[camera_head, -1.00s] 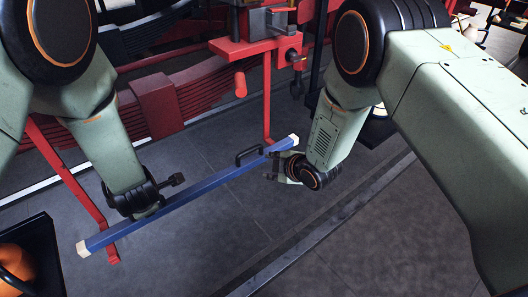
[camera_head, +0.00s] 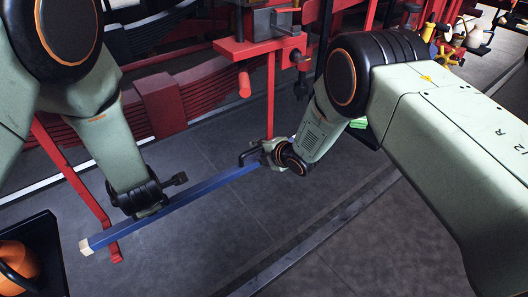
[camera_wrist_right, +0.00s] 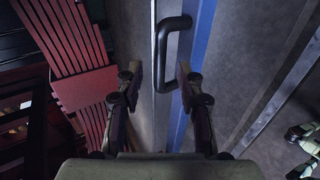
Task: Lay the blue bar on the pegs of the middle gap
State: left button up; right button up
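The blue bar (camera_head: 200,189) slants across the head view, pale at its near left end. A black handle (camera_head: 249,155) stands near its far right end and also shows in the right wrist view (camera_wrist_right: 161,45). My right gripper (camera_wrist_right: 156,75) is open; the handle shows between and beyond its fingertips, with the bar (camera_wrist_right: 202,40) by the right finger. In the head view my right gripper (camera_head: 268,152) covers the bar's far end. My left gripper (camera_head: 150,198) is over the bar's left part; its grip is hidden. I cannot make out the middle gap's pegs.
A red frame with a vise (camera_head: 271,22) and a red post (camera_head: 270,100) stands behind the bar. A slanted red leg (camera_head: 80,190) is at left. A black tray (camera_head: 52,262) holds an orange object. Grey floor (camera_head: 270,215) lies open in front.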

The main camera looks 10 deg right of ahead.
aim_at(254, 151)
jog(key=shift+x, duration=2.25)
jog(key=shift+v, duration=2.6)
pick_arm(q)
jog(key=shift+x, duration=2.5)
jog(key=shift+w, duration=0.1)
pick_arm(e)
jog(key=shift+x, duration=2.55)
